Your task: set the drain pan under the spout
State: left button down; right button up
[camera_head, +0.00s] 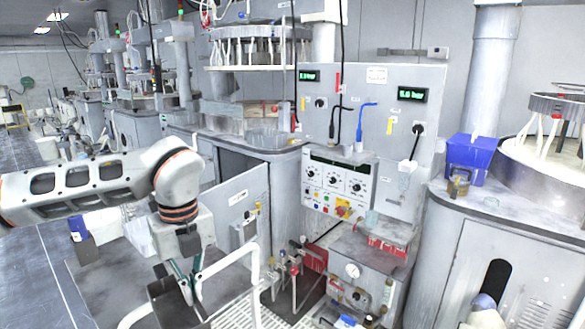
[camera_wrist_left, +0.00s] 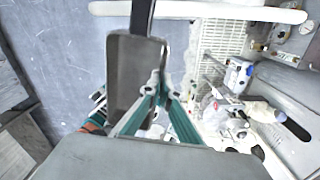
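A dark grey pan (camera_wrist_left: 130,75), which looks like the drain pan, is a shallow scoop shape with a dark strip at its top in the left wrist view. It also shows at the bottom of the head view (camera_head: 172,304). My left gripper (camera_head: 188,284) points down at the pan. Its green fingers (camera_wrist_left: 160,85) close together on the pan's side wall, one finger inside and one outside. A white bent pipe (camera_head: 236,256) stands just right of the gripper; I cannot tell if it is the spout. My right gripper is not in view.
A white floor grate (camera_head: 238,312) lies beside the pipe. A control cabinet (camera_head: 340,185) and a lower unit with a gauge and valves (camera_head: 352,272) stand to the right. A blue box (camera_head: 466,152) sits on the right machine. Grey floor (camera_head: 28,275) is open at left.

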aim_at(204, 314)
pick_arm(q)
jog(key=m, duration=0.3)
jog(key=s+d+f+m, duration=0.1)
jog(key=m, duration=0.3)
jog(key=s+d+f+m, duration=0.1)
jog(key=m, duration=0.2)
jog(key=shift+d+m, duration=0.15)
jog(key=shift+m, duration=0.25)
jog(key=m, duration=0.3)
jog(key=s+f+m, duration=0.1)
jog(key=m, duration=0.1)
jog(key=shift+d+f+m, duration=0.1)
jog(key=shift+d+m, duration=0.15)
jog(key=shift+m, duration=0.05)
jog(key=s+d+f+m, duration=0.1)
jog(key=s+f+m, duration=0.15)
jog(key=m, duration=1.25)
jog(key=s+d+f+m, duration=0.1)
jog(key=s+f+m, duration=0.15)
jog(key=m, duration=1.25)
jog(key=w+a+n, duration=0.2)
jog(key=a, duration=0.8)
jog(key=shift+n, duration=0.4)
